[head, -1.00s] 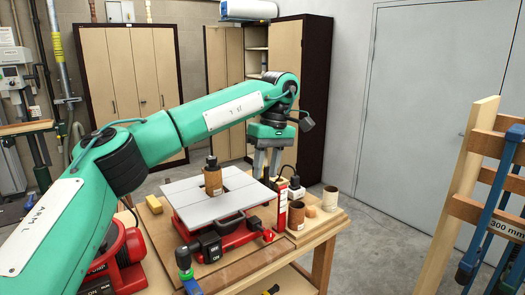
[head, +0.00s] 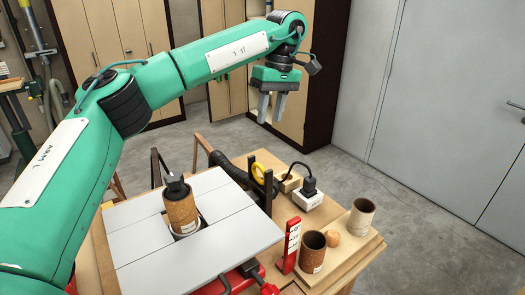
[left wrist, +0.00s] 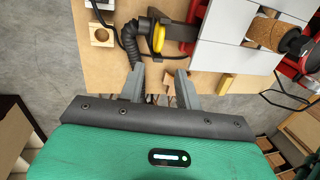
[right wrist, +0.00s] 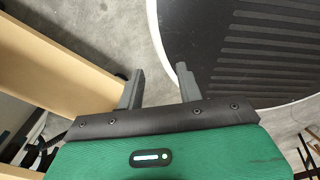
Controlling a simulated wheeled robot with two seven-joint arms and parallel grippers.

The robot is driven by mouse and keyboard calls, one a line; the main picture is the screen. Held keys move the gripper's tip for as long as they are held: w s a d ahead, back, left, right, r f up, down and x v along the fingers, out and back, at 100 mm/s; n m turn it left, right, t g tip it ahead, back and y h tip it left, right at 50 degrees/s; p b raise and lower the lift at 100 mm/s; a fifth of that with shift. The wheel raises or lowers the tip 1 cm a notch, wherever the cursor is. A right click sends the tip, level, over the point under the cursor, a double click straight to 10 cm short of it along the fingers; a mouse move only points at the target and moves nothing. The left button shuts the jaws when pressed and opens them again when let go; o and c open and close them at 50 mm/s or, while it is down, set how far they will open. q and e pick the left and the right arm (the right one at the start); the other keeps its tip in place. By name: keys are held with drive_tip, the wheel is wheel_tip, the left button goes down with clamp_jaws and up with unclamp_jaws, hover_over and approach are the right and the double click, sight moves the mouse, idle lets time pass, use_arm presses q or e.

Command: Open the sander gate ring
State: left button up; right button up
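A yellow ring (head: 258,173), which I take to be the sander gate ring, stands on the dark hose fitting behind the sander table (head: 133,238). The ring also shows in the left wrist view (left wrist: 158,38), just beyond my fingertips and slightly left of centre. My left gripper (head: 271,112) is open and empty, fingers pointing down, above and behind the ring in the head view. Its spread fingers also show in the left wrist view (left wrist: 160,76), apart from the ring. My right gripper (right wrist: 160,76) is open and empty. It is out of the head view.
A brown sanding drum (head: 181,208) rises through the table. A black hose (head: 229,166) runs to the fitting. A plug and white socket block (head: 309,197), a red post (head: 291,246) and cardboard-like tubes (head: 312,252) stand to the right. A dark ribbed disc (right wrist: 250,50) lies near my right gripper.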

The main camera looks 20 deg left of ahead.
use_arm(q)
approach(260, 164)
drive_tip(key=f+p, duration=0.1)
drive_tip(key=f, duration=0.3)
drive_tip(key=s+f+p, duration=0.1)
drive_tip(key=f, duration=0.1)
drive_tip(key=shift+s+a+f+p, duration=0.1)
drive_tip(key=shift+a+f+p, duration=0.1)
drive_tip(key=shift+a+p, duration=0.15)
drive_tip(key=shift+f, duration=0.75)
drive_tip(key=shift+s, duration=0.1)
clamp_jaws()
drive_tip(key=shift+r, duration=0.1)
